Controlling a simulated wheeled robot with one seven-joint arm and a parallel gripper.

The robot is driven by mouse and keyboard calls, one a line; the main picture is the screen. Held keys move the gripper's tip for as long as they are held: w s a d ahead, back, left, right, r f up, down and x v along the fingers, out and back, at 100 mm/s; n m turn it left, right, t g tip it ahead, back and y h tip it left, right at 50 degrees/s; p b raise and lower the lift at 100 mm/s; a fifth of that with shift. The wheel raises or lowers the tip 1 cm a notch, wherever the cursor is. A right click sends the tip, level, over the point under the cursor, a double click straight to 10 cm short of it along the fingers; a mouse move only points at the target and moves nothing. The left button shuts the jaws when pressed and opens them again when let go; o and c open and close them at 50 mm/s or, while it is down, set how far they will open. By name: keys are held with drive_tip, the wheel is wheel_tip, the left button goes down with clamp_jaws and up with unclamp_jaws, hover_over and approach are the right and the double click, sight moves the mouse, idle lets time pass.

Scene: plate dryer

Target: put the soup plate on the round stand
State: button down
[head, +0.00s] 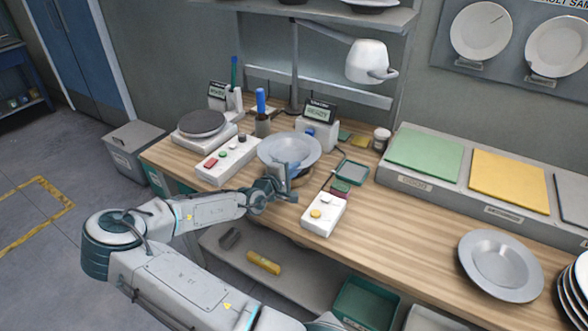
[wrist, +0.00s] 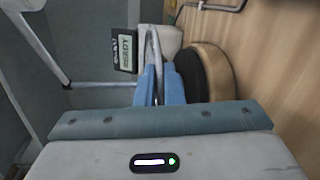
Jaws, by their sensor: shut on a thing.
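The soup plate (head: 282,146) is grey and rimmed, roughly level above the bench in the head view. My gripper (head: 289,168) is shut on its near rim. In the wrist view the plate (wrist: 153,45) shows edge-on between the blue fingers of my gripper (wrist: 158,80). The round stand (wrist: 217,72), with a black top and tan side, is beneath the plate, with a gap visible between them. In the head view only a bit of the stand's tan side (head: 300,181) shows below the plate; the rest is hidden.
A box with a READY display (head: 320,118) stands just behind the plate. A white button box (head: 324,213) is at its front right, a control panel (head: 227,158) at its left. A lamp (head: 367,62) hangs above. Another grey plate (head: 499,265) lies at the right.

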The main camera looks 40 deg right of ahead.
drive_tip(key=c, duration=1.9)
unclamp_jaws()
drive_tip(key=shift+f, duration=0.15)
drive_tip(key=o, duration=0.4)
drive_tip(key=shift+c, duration=0.2)
drive_tip(key=shift+r, duration=0.25)
drive_tip(key=shift+a+f, duration=0.1)
drive_tip(key=shift+a, duration=0.15)
drive_tip(key=b+v, duration=0.2)
drive_tip(key=v, duration=0.9)
drive_tip(key=shift+s+a, duration=0.2)
drive_tip(key=shift+a, duration=0.05)
